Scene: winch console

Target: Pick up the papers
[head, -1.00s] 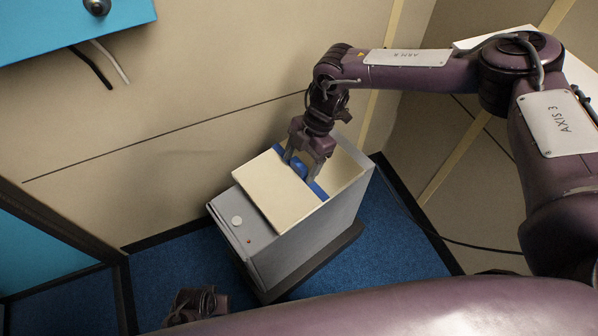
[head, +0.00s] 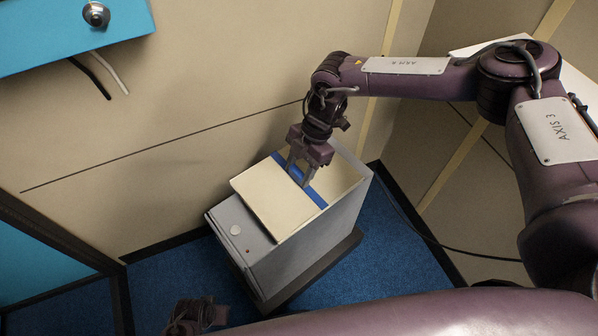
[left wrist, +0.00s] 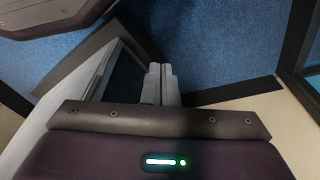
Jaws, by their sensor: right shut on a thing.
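The papers (head: 268,200) appear as a flat cream slab with a blue strip along the right edge. They lie on top of a grey, open-topped box (head: 300,250). My right gripper (head: 300,182) reaches down from above, its fingers shut on the blue part at that edge. The fingers hide part of the strip, and I see no clear gap under the slab. My left gripper (left wrist: 160,84) is shut and empty in the left wrist view. In the head view only part of my left arm's end shows at the bottom, its fingers unclear.
The grey box has a white round button (head: 235,230) on its left top and stands on a dark base over blue carpet (head: 395,245). Beige walls stand close behind. A blue panel with a dark knob (head: 96,14) is at upper left. A black cable (head: 450,246) runs at right.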

